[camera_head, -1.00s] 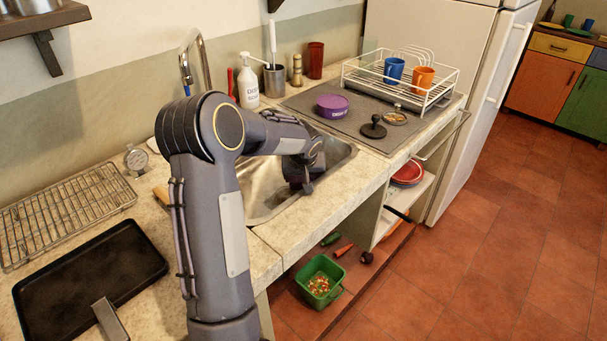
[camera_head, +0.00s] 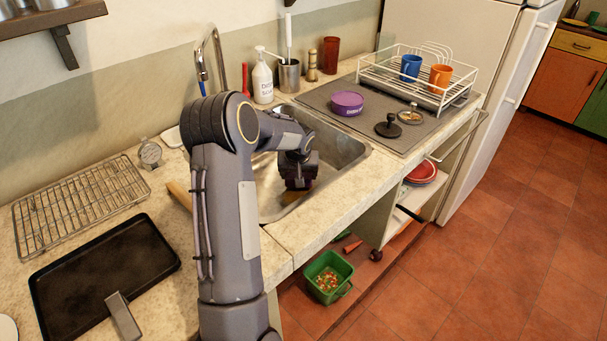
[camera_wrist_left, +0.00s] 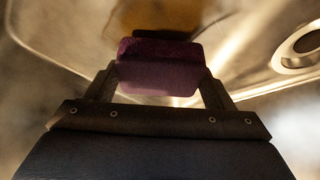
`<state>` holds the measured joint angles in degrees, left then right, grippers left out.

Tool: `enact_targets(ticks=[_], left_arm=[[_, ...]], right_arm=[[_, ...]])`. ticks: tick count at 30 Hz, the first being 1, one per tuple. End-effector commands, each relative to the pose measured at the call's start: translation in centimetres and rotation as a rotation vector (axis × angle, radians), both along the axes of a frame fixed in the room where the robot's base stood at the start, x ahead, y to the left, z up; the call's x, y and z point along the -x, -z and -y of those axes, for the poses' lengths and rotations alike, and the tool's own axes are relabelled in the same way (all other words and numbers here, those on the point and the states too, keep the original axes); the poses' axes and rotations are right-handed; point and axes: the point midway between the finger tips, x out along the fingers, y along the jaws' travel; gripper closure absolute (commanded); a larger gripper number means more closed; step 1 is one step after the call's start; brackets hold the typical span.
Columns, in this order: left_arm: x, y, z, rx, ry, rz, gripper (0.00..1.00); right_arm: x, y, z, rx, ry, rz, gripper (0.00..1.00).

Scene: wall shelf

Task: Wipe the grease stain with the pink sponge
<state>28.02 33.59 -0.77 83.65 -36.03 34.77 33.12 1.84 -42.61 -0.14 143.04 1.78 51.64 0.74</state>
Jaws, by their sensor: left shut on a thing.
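My left gripper (camera_head: 297,180) is inside the metal sink (camera_head: 340,150), pointing down into the basin. In the left wrist view its two fingers (camera_wrist_left: 159,82) are shut on the pink sponge (camera_wrist_left: 160,66), which looks dark purple-pink in the shade. A yellow-brown grease stain (camera_head: 291,198) shows on the sink floor just below and in front of the gripper. It also shows in the left wrist view (camera_wrist_left: 172,14), just beyond the sponge. I cannot tell whether the sponge touches the basin. My right gripper is not in view.
The sink walls close in around the gripper; a drain (camera_wrist_left: 301,45) lies to the right in the left wrist view. A tap (camera_head: 208,60) and soap bottle (camera_head: 262,80) stand behind. A black tray (camera_head: 105,278) and wire rack (camera_head: 80,205) lie left.

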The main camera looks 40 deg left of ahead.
Motion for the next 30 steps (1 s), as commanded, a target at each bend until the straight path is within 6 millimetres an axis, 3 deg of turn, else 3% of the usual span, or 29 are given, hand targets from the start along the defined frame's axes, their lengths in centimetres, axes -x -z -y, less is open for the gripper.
enact_targets(ticks=[10, 30], left_arm=[[-0.3, -0.5, -2.6, 0.002, -0.003, 0.002, 0.42], [2.3, -0.7, -2.4, 0.002, -0.001, 0.003, 0.42]], right_arm=[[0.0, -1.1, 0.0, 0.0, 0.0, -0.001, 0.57], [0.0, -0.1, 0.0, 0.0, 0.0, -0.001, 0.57]])
